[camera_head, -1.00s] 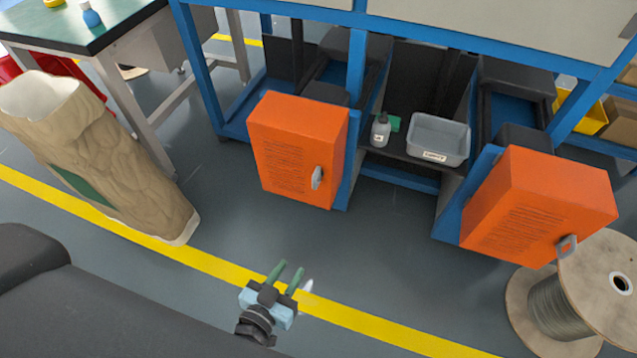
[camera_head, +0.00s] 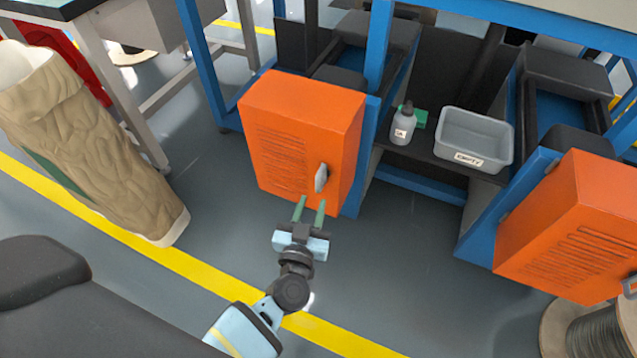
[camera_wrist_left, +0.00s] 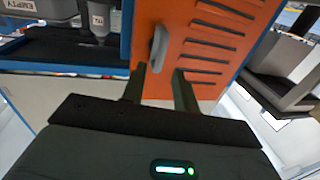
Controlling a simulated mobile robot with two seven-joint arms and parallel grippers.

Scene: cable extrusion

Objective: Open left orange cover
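The left orange cover (camera_head: 285,140) is a box-shaped door with vent slots on the blue frame, and it looks closed. Its grey handle (camera_head: 321,178) sits on the right part of its front. My left gripper (camera_head: 310,208) is open and empty, just below and in front of the handle. In the left wrist view the two fingers (camera_wrist_left: 160,82) point at the cover (camera_wrist_left: 212,50), with the handle (camera_wrist_left: 157,48) just beyond the left finger. I cannot tell whether they touch. My right gripper is not in view.
A second orange cover (camera_head: 575,230) is at the right, above a wooden cable spool (camera_head: 560,335). A grey bin (camera_head: 474,140) and a bottle (camera_head: 403,125) stand on the shelf between. The floor before the cover is clear.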

